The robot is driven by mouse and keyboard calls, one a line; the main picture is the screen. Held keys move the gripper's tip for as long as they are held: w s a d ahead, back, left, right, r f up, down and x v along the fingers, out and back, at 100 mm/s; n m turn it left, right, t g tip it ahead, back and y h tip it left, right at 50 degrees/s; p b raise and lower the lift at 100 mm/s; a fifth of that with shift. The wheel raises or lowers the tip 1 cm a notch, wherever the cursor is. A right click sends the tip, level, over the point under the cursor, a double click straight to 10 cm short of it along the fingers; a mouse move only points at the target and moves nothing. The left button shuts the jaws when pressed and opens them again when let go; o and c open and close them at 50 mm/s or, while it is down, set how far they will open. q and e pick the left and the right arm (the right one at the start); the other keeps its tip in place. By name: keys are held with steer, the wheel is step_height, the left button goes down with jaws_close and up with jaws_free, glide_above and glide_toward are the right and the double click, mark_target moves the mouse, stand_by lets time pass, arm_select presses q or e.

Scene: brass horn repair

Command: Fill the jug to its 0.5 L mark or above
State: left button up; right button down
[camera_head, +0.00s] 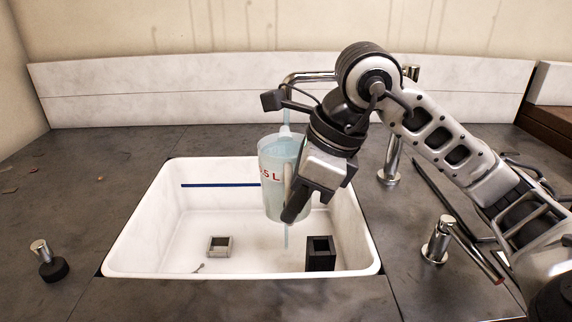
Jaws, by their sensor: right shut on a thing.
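A translucent pale-blue jug (273,165) with a red mark ending in "L" hangs upright above the white sink (150,225). My right gripper (295,208) is shut on the jug at its right side, and its fingers hide part of that side. The chrome tap spout (308,76) arches over the jug, partly hidden by my arm. A pale stream (285,117) runs down from the spout to the jug mouth. A thin pale-blue streak (286,235) also shows below the jug. The level inside is hard to read. My left gripper is out of view.
In the sink are a small grey open box (219,246) and a black open box (320,254). A blue line (219,185) marks the sink's back wall. A chrome fitting (437,240) stands on the right.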

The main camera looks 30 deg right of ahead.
steer(key=shift+s+a+r, duration=0.15)
steer(key=shift+s+a, duration=0.4)
steer(key=shift+s, duration=0.35)
steer(key=shift+s+a+r, duration=0.1)
steer(key=shift+s+a, duration=0.45)
steer(key=shift+s, duration=0.35)
